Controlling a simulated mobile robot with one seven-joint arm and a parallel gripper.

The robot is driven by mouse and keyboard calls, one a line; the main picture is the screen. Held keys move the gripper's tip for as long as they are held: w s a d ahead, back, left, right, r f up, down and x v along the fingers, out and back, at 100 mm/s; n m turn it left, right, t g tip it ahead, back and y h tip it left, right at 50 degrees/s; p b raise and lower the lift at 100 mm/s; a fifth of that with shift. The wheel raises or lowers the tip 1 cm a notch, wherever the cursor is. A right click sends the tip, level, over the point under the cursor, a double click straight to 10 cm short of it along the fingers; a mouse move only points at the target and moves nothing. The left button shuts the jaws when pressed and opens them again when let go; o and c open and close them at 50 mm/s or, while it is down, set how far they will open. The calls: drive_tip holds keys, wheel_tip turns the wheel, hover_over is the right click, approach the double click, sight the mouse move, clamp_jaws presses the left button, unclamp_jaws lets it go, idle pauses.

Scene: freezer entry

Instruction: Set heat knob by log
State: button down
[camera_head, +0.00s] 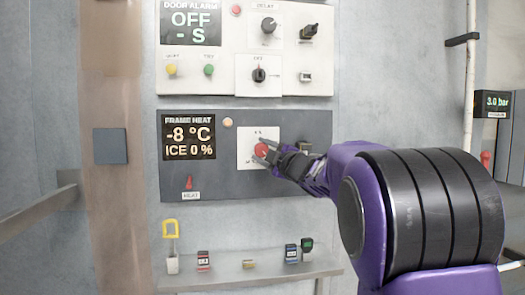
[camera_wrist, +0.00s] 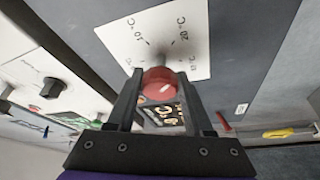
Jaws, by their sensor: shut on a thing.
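The heat knob (camera_head: 261,150) is red and sits on a white dial plate (camera_head: 247,160) on the grey frame heat panel (camera_head: 225,186). My gripper (camera_head: 268,154) is at the knob and shut on it. In the wrist view the round red knob (camera_wrist: 159,84) lies between the two fingers of my gripper (camera_wrist: 158,92). The dial plate (camera_wrist: 120,40) there shows printed temperature marks. The knob's pointer is hidden or too small to tell. The frame heat display (camera_head: 189,135) reads -8 °C and ICE 0 %. I see no log that I can make out.
A red HEAT switch (camera_head: 188,183) is at the panel's lower left. The door alarm panel (camera_head: 210,80) with knobs and buttons is above. A shelf (camera_head: 225,275) with small devices is below. A 3.0 bar display (camera_head: 496,103) is at right.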

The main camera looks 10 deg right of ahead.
drive_tip(key=shift+r, duration=0.15)
drive_tip(key=shift+c, duration=1.4)
unclamp_jaws()
drive_tip(key=shift+f, duration=0.2)
